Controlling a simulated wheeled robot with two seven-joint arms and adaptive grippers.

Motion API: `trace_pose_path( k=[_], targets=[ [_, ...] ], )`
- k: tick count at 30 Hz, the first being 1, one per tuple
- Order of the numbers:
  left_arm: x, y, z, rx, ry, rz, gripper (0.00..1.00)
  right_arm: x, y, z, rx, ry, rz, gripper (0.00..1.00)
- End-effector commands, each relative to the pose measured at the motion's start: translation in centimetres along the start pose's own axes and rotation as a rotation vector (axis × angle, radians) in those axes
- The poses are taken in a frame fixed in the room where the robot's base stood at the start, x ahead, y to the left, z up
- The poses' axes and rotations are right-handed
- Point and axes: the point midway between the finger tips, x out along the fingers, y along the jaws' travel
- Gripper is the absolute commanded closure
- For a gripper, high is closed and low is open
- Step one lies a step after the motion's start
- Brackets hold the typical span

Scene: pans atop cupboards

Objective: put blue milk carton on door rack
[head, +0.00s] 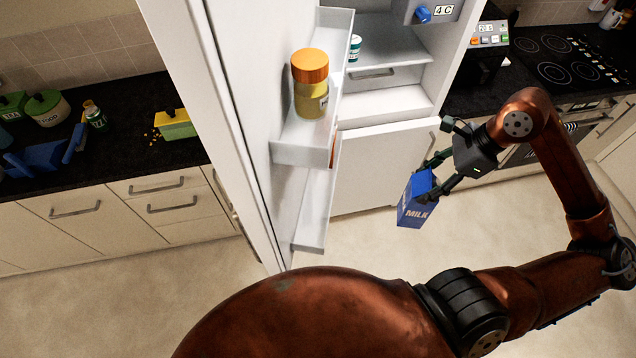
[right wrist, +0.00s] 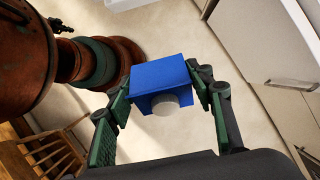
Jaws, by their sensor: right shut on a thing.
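The blue milk carton (head: 414,207) is in my right gripper (head: 437,178), held tilted in the air in front of the fridge. In the right wrist view the carton (right wrist: 160,80) sits between the two green-padded fingers of the gripper (right wrist: 163,92), with its white cap towards the camera. The door rack (head: 300,150) is on the inside of the open fridge door, left of the carton and apart from it. A jar with an orange lid (head: 310,85) stands on its upper shelf. A lower door shelf (head: 316,215) shows partly. My left gripper is not in view.
The open fridge door (head: 200,90) stands left of the fridge interior (head: 385,85). A lower white door or drawer front (head: 385,165) is behind the carton. Counters with kitchen items lie left and right. A wooden chair (right wrist: 50,150) shows in the right wrist view.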

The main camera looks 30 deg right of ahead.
Motion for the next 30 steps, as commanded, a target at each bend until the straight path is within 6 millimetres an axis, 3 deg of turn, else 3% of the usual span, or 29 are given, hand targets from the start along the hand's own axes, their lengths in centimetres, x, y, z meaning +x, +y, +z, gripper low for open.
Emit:
trace_pose_path(
  k=[11,22,30],
  targets=[
    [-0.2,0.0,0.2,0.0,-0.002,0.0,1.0,0.2,0.0,0.7,0.011,-0.047,-0.005,1.0],
    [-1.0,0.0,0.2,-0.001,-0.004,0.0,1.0,3.3,0.0,3.9,0.014,-0.305,-0.008,1.0],
    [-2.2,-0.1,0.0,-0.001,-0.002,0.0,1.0,4.8,-0.1,8.2,0.005,-0.306,-0.009,1.0]
  ],
)
